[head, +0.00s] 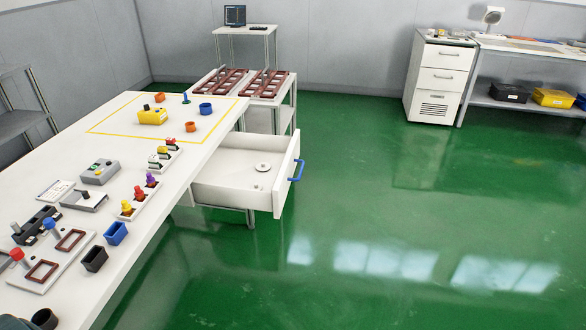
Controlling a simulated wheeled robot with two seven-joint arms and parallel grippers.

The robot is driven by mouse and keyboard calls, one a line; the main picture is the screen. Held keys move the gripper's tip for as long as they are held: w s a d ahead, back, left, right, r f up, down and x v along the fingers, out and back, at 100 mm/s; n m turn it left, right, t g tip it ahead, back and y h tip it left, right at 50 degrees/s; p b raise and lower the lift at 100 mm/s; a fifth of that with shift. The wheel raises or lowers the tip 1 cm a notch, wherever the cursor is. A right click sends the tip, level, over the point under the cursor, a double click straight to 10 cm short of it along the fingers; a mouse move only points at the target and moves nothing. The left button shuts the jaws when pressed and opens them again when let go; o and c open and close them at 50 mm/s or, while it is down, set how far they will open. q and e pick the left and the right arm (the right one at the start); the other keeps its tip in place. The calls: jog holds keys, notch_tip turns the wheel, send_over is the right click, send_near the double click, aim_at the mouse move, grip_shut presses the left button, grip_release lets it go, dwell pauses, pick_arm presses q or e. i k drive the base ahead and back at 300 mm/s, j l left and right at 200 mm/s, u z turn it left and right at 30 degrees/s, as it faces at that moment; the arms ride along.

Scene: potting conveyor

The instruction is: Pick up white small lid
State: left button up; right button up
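A pale round disc (263,167) with a small knob or hole at its centre lies flat in the open white drawer (235,165). It looks like a small white lid, but it is too small to be sure. A smaller pale piece (257,186) lies in front of it in the drawer. Neither of my grippers can be made out in the head view. Dark shapes at the lower left edge are cut off, and I cannot tell what they are.
The drawer has a blue handle (296,171) and juts out from the long white table (150,185). Colored knobs, bins and fixtures stand on the table. A side table with brown racks (220,82) is behind. Green floor (400,200) is clear to the right.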

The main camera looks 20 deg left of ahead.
aim_at(256, 186)
jog(key=u, duration=1.4)
jog(key=i+l, duration=0.2)
jog(key=l, duration=0.15)
jog(key=i+l+u, duration=0.1)
jog(key=i+l, duration=0.35)
jog(key=l, duration=0.25)
jog(key=i+l+u, duration=0.1)
jog(key=l, duration=0.25)
jog(key=i+l, duration=0.3)
jog(key=i+l+u, duration=0.1)
jog(key=l, duration=0.35)
jog(key=i, duration=0.1)
